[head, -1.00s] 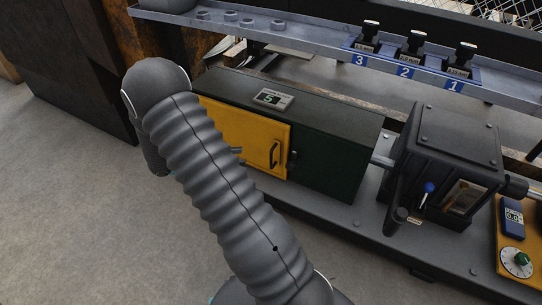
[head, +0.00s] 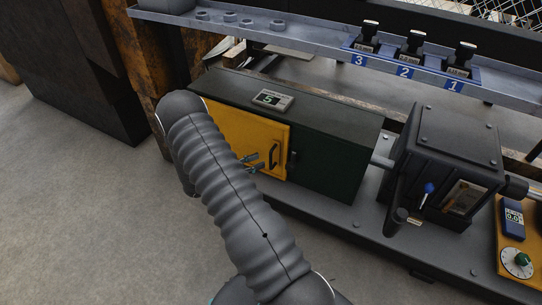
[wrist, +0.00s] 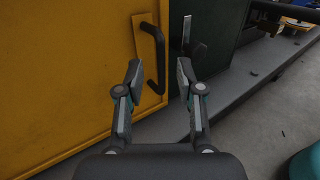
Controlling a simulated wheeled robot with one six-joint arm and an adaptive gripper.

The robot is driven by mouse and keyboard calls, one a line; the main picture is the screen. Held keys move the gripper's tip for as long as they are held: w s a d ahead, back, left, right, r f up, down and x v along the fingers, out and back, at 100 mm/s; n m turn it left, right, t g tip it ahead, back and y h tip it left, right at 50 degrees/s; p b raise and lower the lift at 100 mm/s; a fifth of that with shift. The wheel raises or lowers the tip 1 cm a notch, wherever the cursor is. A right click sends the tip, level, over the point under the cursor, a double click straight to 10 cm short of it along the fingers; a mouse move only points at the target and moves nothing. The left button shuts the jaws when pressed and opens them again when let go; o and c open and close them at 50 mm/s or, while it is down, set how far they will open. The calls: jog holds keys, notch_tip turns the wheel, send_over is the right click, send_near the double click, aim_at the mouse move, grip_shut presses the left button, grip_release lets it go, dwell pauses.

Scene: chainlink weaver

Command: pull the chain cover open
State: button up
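The chain cover is a yellow door panel (head: 236,139) on the front of a long dark green housing, and it looks shut. A black bar handle (head: 274,157) stands upright near its right edge. In the wrist view the handle (wrist: 157,62) is just ahead of the fingers, in line with the left finger. My gripper (wrist: 157,75) is open with nothing between its fingers. In the head view my gripper (head: 257,162) is just left of the handle, and my arm hides the cover's left part. A dark latch knob (wrist: 199,52) is right of the handle.
A grey bench ledge (head: 350,228) runs below the housing. A black gearbox (head: 448,150) with a blue-knobbed lever stands to the right. A shelf with numbered slots (head: 405,72) runs above. The floor at the left is clear.

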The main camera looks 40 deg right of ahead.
aim_at(271, 154)
jog(key=shift+s+d, duration=0.2)
jog(key=shift+d, duration=0.85)
jog(key=shift+s+d, duration=0.2)
jog(key=shift+d, duration=0.8)
jog(key=shift+s+d, duration=0.2)
jog(key=shift+d, duration=0.85)
grip_shut()
